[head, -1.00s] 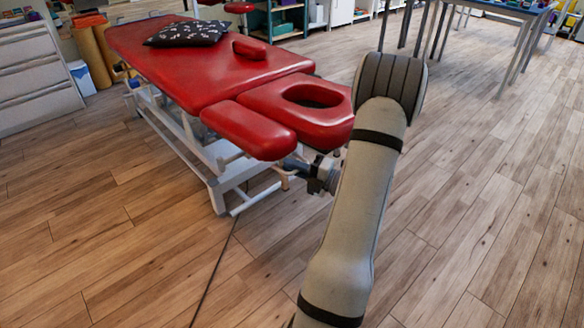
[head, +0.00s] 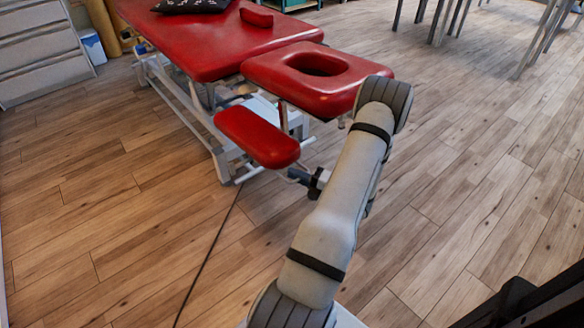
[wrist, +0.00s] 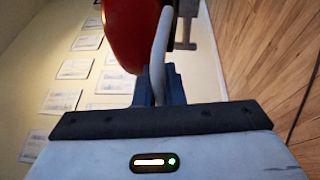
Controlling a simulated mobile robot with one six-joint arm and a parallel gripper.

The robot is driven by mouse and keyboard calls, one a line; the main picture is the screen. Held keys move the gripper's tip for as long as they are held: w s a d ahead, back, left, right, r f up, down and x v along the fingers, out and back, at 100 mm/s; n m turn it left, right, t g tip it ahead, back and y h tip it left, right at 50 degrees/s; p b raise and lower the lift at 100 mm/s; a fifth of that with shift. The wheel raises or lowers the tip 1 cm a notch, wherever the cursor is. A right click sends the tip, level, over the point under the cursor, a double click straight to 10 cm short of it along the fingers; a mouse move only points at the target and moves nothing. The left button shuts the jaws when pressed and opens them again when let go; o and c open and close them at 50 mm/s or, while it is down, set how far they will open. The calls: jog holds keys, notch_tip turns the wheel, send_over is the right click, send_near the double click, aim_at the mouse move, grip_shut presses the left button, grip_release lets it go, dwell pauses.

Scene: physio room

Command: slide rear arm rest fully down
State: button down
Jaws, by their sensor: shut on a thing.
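The arm rest on the near side, a long red pad (head: 257,137), hangs clearly below the level of the red head section (head: 318,76) with the face hole. It is also at the top of the wrist view (wrist: 125,30). My gripper (head: 300,175) is at the right end of this pad, just below it. In the wrist view, my gripper (wrist: 160,92) is shut on a pale curved metal bar (wrist: 160,50) that runs beside the pad. Another small red pad (head: 256,17) sits higher, at the table's far edge. The jaw contact is partly hidden.
The red treatment table (head: 210,40) stands on a white metal frame (head: 180,105), with a dark cushion (head: 190,5) on top. A dark cable (head: 212,250) runs along the wooden floor.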

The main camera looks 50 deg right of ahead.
jog(key=shift+a+f, duration=0.15)
jog(key=shift+f, duration=0.3)
jog(key=c, duration=1.5)
grip_release()
jog(key=shift+w, duration=0.1)
jog(key=p+v, duration=0.1)
jog(key=v, duration=0.7)
jog(key=shift+p, duration=0.3)
jog(key=shift+w, duration=0.1)
